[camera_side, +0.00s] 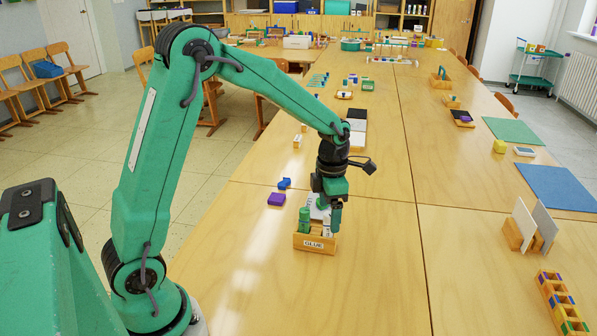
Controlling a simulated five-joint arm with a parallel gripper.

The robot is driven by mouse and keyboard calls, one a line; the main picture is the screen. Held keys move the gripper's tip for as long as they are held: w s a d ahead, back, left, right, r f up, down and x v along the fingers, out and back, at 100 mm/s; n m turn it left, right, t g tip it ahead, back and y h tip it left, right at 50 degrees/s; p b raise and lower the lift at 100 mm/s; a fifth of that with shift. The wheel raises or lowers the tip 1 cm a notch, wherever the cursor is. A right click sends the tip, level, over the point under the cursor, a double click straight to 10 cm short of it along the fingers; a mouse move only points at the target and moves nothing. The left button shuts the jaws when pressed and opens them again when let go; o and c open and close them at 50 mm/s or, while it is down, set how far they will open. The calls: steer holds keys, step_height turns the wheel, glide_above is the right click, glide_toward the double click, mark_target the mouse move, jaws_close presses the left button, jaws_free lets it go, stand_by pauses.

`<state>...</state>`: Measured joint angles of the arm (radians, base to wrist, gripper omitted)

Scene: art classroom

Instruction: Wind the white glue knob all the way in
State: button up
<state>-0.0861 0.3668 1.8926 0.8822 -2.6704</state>
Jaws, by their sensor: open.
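A small wooden box labelled GLUE (314,244) stands on the table in the side view. A green glue stick (304,221) stands upright at the left in the box. A white item (327,231) shows at the box's right side, partly behind my gripper. My gripper (327,217) points down over the right part of the box, with its fingers close to the white item. It is open. I cannot make out the white knob, and whether the fingers touch anything is too small to tell.
A wooden holder with white panels (519,231) and a tray of coloured pieces (560,302) stand at the right. The table (375,270) is clear in front and to the right of the box.

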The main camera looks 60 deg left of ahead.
steer(key=m, duration=0.5)
steer(key=shift+m, duration=0.3)
steer(key=m, duration=0.6)
stand_by(0.5)
steer(key=c, duration=1.5)
